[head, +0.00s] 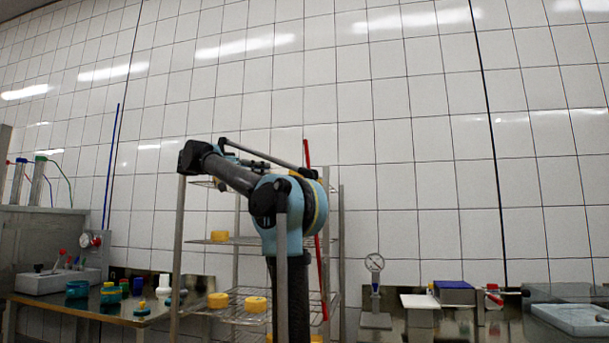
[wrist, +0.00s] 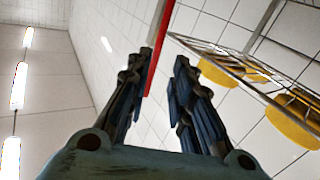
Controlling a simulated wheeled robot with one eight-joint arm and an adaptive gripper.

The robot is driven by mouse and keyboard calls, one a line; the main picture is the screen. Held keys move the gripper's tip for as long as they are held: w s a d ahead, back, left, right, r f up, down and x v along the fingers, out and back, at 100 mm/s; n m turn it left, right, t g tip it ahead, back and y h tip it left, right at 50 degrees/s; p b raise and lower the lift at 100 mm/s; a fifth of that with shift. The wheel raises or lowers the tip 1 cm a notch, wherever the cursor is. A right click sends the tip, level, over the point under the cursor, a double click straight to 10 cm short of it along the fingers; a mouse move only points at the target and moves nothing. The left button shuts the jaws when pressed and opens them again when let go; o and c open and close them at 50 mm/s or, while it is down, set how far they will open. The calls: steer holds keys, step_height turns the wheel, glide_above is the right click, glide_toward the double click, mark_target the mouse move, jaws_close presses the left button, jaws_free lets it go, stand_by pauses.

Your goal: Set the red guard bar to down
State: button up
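The red guard bar (head: 321,280) stands nearly upright, leaning slightly, at the right side of the wire rack (head: 181,240) in the head view. Its top rises above the rack, and my arm hides its middle. In the wrist view the red guard bar (wrist: 160,45) runs up between my fingertips, close to the left finger. My gripper (wrist: 165,57) is open, with a clear gap between its fingers. I cannot tell whether a finger touches the bar. In the head view I cannot make out the fingers clearly.
Yellow cheeses (head: 255,304) lie on the rack shelves; more cheeses (wrist: 292,122) show in the wrist view. A bench at left holds several small containers (head: 110,294). At right stand a dial gauge (head: 375,263), a blue block (head: 454,291) and a grey basin (head: 572,319).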

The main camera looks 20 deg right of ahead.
steer(key=d+r, duration=0.1)
steer(key=d, duration=1.5)
steer(key=shift+w+d+r+m, duration=0.15)
steer(key=shift+d+r+m, duration=0.05)
steer(key=shift+d+m, duration=0.15)
steer(key=shift+c, duration=0.2)
